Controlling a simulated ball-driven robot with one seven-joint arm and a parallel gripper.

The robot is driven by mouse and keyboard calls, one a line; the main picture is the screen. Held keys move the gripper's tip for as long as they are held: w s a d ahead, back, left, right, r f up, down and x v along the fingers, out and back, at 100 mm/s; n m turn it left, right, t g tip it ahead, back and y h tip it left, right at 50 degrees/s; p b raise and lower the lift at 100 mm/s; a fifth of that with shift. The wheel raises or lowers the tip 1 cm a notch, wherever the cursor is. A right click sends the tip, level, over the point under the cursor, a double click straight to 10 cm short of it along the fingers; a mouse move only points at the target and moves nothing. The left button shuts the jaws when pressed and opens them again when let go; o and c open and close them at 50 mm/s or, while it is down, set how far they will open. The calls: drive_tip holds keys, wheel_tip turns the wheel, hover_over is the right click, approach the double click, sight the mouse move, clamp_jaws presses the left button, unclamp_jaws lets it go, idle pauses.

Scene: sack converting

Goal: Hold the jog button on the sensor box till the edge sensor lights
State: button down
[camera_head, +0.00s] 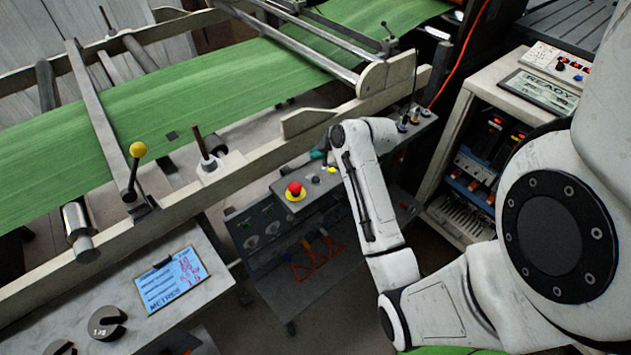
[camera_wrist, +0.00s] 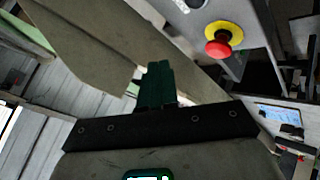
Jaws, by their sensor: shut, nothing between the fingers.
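A long grey control box (camera_head: 318,193) runs below the machine's rail in the head view. It carries a red mushroom button on a yellow ring (camera_head: 294,190), a dark button (camera_head: 315,180) and a small yellow button (camera_head: 332,170). I cannot tell which is the jog button. My gripper (camera_head: 317,155) is mostly hidden behind my wrist, with only a teal bit showing beside the box. In the wrist view my gripper (camera_wrist: 157,72) is shut and empty, its dark green fingers left of the red button (camera_wrist: 219,46). Contact with any button is not visible. No lit edge sensor can be identified.
Green web (camera_head: 220,92) runs over the machine behind a pale side rail (camera_head: 160,225). A yellow-knobbed lever (camera_head: 137,150) stands at left. A cabinet with a READY display (camera_head: 543,90) is at right. A bench with a metres card (camera_head: 172,280) is at lower left.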

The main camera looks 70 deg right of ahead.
sight(318, 181)
drive_tip(key=shift+f+b, duration=2.5)
drive_tip(key=shift+f, duration=1.05)
drive_tip(key=shift+f, duration=0.1)
drive_tip(key=shift+f, duration=0.3)
